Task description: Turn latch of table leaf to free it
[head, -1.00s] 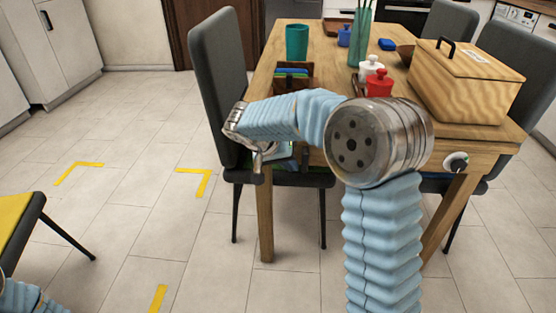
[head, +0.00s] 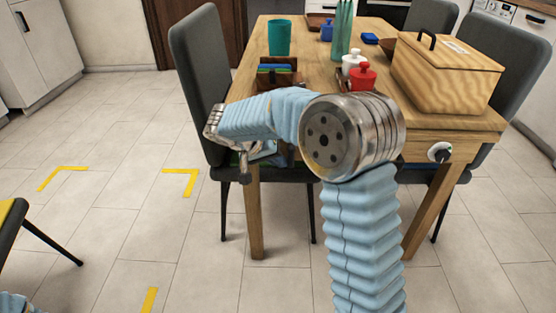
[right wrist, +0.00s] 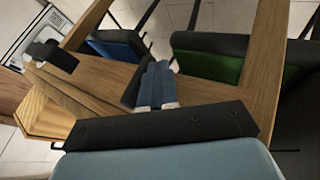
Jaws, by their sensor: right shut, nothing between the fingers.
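The latch (head: 439,152) looks like a round white disc with a black knob, on the front apron of the wooden table (head: 425,130), below the wooden box. My right gripper (head: 244,178) hangs at the table's near left corner, beside the left chair, well to the left of the latch and apart from it. Its fingers are shut and empty; they also show in the right wrist view (right wrist: 155,86). I cannot tell for sure whether the latch shows in that view. My left gripper is out of view; only a bit of my left sleeve shows at bottom left.
A grey chair (head: 203,85) stands close at the table's left side, near my right gripper. On the table are a wooden box (head: 445,75), a teal cup (head: 279,38), and red (head: 362,77) and white pots. Open floor with yellow corner marks lies to the left.

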